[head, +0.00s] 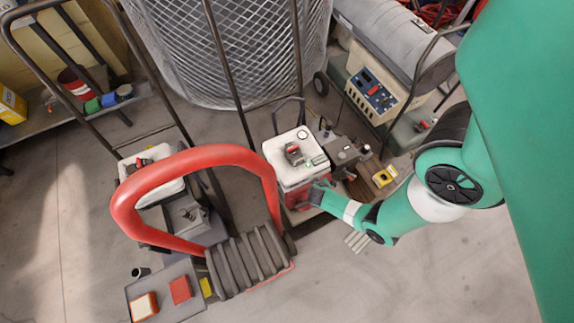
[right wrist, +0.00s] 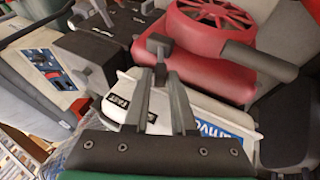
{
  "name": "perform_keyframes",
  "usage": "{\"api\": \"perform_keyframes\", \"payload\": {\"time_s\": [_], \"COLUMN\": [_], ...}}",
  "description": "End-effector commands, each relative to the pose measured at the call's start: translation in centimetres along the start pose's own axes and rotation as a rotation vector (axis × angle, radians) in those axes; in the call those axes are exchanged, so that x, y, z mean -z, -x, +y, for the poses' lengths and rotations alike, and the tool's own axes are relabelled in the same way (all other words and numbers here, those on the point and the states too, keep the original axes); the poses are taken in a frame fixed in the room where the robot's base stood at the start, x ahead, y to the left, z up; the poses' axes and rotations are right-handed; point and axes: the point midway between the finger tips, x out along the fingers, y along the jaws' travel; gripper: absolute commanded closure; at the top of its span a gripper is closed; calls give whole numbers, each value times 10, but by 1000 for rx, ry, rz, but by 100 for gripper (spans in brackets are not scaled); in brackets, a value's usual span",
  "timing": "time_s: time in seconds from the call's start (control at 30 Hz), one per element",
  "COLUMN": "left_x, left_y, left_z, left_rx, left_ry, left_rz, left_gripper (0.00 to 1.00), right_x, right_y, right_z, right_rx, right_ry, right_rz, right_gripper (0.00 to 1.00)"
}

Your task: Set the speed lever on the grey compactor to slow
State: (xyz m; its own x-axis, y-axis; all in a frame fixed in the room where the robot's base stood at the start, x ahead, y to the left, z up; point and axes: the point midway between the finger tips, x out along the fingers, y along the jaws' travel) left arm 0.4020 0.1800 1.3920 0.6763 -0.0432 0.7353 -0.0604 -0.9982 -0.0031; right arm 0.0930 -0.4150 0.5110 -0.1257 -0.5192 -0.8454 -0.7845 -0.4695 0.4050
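My right arm comes in from the right in the head view, and its gripper (head: 318,192) is beside the red and white machine (head: 292,158) in the middle. In the right wrist view my right gripper (right wrist: 163,75) has its two fingers apart. A dark lever with a square-ended knob (right wrist: 158,44) shows between and just beyond the fingertips; I cannot tell whether they touch it. A white panel (right wrist: 215,112) with black labels and blue lettering lies below it. I cannot tell for certain which machine is the grey compactor. My left gripper is not in view.
A red loop handle (head: 200,153) rises over the left machine. A beige control box (head: 372,95) stands at the back right. A wire-mesh cylinder (head: 230,45) is behind. A red engine cover (right wrist: 215,60) is close to the fingers. Floor (head: 440,275) is clear at lower right.

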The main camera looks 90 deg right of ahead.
Motion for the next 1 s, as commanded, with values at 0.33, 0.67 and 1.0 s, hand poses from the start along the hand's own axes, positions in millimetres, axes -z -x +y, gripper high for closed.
{"api": "perform_keyframes", "payload": {"time_s": [0.33,0.67,1.0], "left_x": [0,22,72], "left_y": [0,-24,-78], "left_z": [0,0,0], "left_rx": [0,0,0], "left_ry": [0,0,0], "left_rz": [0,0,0], "left_gripper": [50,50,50], "right_x": [1,4,4], "right_y": [0,44,106], "right_z": [0,3,3], "right_rx": [-1,2,1], "right_ry": [0,6,6], "right_rz": [1,3,1], "right_gripper": [52,52,52]}}
